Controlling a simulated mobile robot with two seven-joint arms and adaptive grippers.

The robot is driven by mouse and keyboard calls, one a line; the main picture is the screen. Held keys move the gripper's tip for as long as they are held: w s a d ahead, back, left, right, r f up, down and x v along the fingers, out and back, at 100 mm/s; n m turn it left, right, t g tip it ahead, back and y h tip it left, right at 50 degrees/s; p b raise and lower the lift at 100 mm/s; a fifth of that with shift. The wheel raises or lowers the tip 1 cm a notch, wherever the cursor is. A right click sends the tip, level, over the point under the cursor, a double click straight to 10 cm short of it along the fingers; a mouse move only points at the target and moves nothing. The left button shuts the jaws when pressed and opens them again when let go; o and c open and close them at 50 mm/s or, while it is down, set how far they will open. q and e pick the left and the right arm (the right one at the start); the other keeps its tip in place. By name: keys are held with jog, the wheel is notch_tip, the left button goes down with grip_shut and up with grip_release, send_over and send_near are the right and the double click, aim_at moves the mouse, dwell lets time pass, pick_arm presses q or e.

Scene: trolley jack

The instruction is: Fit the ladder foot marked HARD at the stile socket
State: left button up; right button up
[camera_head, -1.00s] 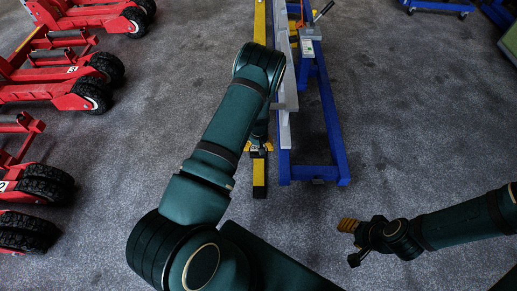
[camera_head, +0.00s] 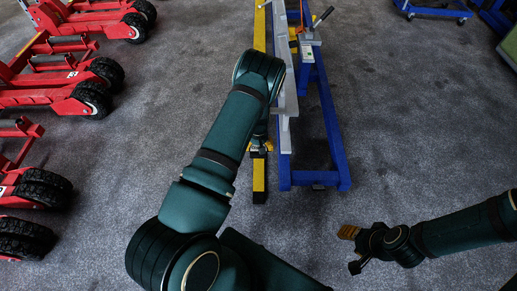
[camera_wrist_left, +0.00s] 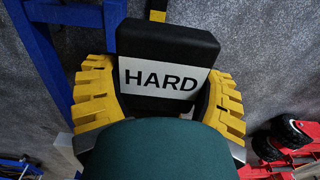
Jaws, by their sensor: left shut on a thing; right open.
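The ladder foot (camera_wrist_left: 165,42) is a black block with a white label reading HARD, seen close in the left wrist view. My left gripper (camera_wrist_left: 160,88) is shut on it, with yellow ribbed fingers on both sides. In the head view my left gripper (camera_head: 260,147) is small and partly covered by its own arm, low beside the near end of a grey rail (camera_head: 285,125) on a blue frame (camera_head: 332,130). The stile socket cannot be made out. My right gripper (camera_head: 350,240) is open and empty over bare floor at the lower right.
A yellow bar with black parts (camera_head: 259,185) runs along the left of the blue frame. Red wheeled jacks (camera_head: 75,95) stand along the left side. A blue wheeled cart (camera_head: 435,9) is at the upper right. The grey carpet (camera_head: 410,120) right of the frame is clear.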

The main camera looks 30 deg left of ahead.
pick_arm(q)
jog(key=shift+w+a, duration=0.55)
jog(key=shift+w, duration=0.3)
jog(key=o, duration=1.2)
notch_tip(320, 180, up, 12)
jog(key=shift+r, duration=0.1)
